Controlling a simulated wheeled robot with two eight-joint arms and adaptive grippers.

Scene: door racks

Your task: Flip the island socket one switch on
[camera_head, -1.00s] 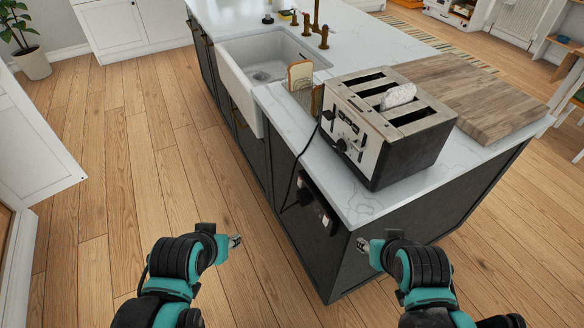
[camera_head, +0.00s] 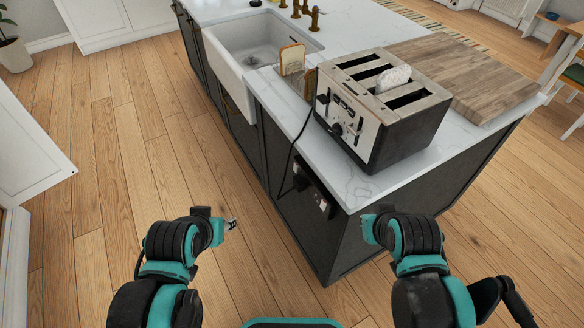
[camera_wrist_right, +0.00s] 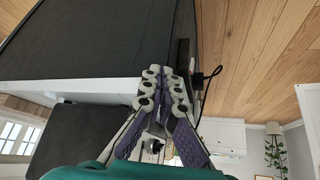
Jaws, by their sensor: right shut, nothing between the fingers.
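The island socket (camera_head: 314,187) is a dark plate with light switch parts on the island's dark side panel, below the countertop edge. A black plug and cord sit at its far end. In the right wrist view the socket area (camera_wrist_right: 183,53) is seen nearly edge-on, partly behind the fingers; switch positions cannot be read. My right gripper (camera_wrist_right: 165,88) is shut and empty, apart from the socket as far as I can tell. In the head view its fingers are hidden behind its wrist, right of the socket. My left gripper (camera_head: 230,224) is over the floor, left of the island; its jaws are too small to judge.
A toaster (camera_head: 382,108) with bread in it stands on the white countertop (camera_head: 355,180) above the socket. A bread slice (camera_head: 292,60) stands by the sink (camera_head: 255,45). A wooden board (camera_head: 465,75) lies behind the toaster. The floor left of the island is clear.

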